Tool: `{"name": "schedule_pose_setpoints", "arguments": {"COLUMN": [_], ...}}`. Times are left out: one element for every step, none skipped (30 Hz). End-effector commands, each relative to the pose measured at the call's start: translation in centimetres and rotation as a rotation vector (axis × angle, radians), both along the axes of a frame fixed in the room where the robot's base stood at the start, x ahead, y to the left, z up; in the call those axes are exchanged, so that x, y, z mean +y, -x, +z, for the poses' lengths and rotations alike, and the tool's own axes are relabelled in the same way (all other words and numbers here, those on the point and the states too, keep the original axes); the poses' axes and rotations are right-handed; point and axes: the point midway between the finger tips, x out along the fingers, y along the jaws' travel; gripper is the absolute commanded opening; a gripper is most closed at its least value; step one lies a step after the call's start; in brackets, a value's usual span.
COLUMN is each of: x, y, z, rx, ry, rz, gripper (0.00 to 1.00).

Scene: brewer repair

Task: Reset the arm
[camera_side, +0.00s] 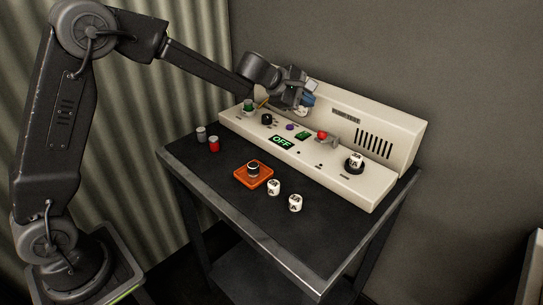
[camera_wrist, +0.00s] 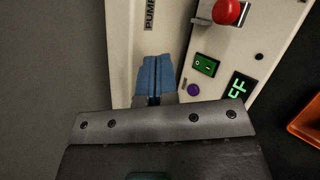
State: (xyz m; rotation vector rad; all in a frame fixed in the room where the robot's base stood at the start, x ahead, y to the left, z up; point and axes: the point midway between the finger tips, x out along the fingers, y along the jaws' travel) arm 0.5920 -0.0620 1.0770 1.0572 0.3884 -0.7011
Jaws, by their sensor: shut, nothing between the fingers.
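My gripper (camera_side: 307,101) is over the back left part of the cream brewer panel (camera_side: 405,133), with the arm reaching in from the left. In the wrist view my gripper (camera_wrist: 154,96) shows its blue fingers together, shut and empty, above the panel (camera_wrist: 125,60). A green rocker switch (camera_wrist: 206,65), a purple button (camera_wrist: 193,90) and a red knob (camera_wrist: 227,11) lie to the right of the fingers. Whether the fingertips touch the panel cannot be told.
On the dark table (camera_side: 200,168) stand an orange tray (camera_side: 264,181) holding a dark-and-silver part, two white printed cylinders (camera_side: 274,187) (camera_side: 295,203), and a grey and a red cylinder (camera_side: 213,144). A lit display (camera_side: 281,141) reads OFF. The front of the table is clear.

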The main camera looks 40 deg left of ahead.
Motion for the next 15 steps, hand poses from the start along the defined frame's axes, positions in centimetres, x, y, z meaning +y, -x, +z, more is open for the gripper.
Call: {"name": "schedule_pose_setpoints", "arguments": {"x": [-0.7, -1.1, -1.8, -2.2, -2.6, -3.1, -3.5, -3.7, -4.0, -4.2, -4.3, -4.3, -4.3, -4.2, -4.0], "y": [1.5, 2.6, 4.2, 5.6, 7.0, 8.9, 10.4, 11.8, 13.9, 15.4, 17.0, 19.0, 20.6, 22.1, 24.1], "z": [2.2, 3.2, 4.6, 5.6, 6.4, 7.4, 7.9, 8.5, 9.0, 9.3, 9.5, 9.6, 9.7, 9.6, 9.4], "rx": [-0.036, -0.055, -0.080, -0.098, -0.115, -0.135, -0.149, -0.162, -0.176, -0.186, -0.193, -0.202, -0.207, -0.209, -0.209], "ry": [-0.050, -0.085, -0.139, -0.182, -0.228, -0.286, -0.333, -0.379, -0.442, -0.491, -0.538, -0.605, -0.654, -0.704, -0.773], "rz": [-0.072, -0.121, -0.193, -0.248, -0.303, -0.375, -0.430, -0.481, -0.550, -0.601, -0.651, -0.715, -0.763, -0.810, -0.871], "gripper": [0.00, 0.00, 0.00, 0.00, 0.00, 0.00, 0.00, 0.00, 0.00, 0.00, 0.00, 0.00, 0.00, 0.00, 0.00]}}
